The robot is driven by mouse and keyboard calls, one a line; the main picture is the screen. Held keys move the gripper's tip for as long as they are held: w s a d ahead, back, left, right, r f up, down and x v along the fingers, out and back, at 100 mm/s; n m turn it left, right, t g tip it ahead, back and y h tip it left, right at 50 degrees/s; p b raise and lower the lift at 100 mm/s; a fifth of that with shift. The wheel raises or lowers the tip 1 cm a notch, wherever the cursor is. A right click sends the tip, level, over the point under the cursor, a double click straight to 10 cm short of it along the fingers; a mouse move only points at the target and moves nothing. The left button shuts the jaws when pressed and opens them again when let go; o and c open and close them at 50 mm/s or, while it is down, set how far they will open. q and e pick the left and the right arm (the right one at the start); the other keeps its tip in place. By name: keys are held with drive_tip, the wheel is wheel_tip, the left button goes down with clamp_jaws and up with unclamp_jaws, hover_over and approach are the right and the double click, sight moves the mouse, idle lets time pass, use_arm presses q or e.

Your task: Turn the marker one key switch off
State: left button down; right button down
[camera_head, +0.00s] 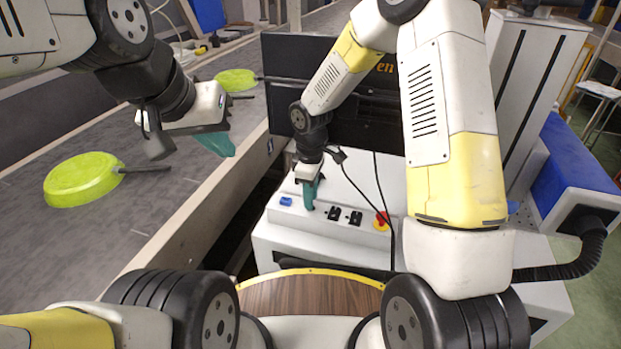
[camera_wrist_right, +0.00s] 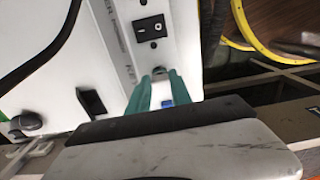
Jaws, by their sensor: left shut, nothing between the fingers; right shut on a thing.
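A white control box (camera_head: 270,214) stands ahead of me with a row of controls along its front. My right gripper (camera_head: 311,196) points down at this panel, its teal fingers at a spot between a blue button (camera_head: 286,201) and the black rocker switches (camera_head: 344,216). In the right wrist view, the teal fingers (camera_wrist_right: 160,88) are closed around a small metal key switch (camera_wrist_right: 160,71), which they mostly hide. I cannot read its turn position. My left gripper (camera_head: 218,144) is shut and empty, above the conveyor's edge.
A grey conveyor (camera_head: 120,215) runs along the left, with green pans (camera_head: 85,180) on it. A red emergency button (camera_head: 382,221) sits right of the switches. Black cables hang over the box. A black monitor-like panel (camera_head: 285,75) stands behind.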

drive_tip(key=c, duration=1.2)
unclamp_jaws()
drive_tip(key=shift+o, duration=0.2)
wheel_tip(320, 180, up, 8)
drive_tip(key=shift+f, duration=0.1)
drive_tip(key=shift+s, duration=0.1)
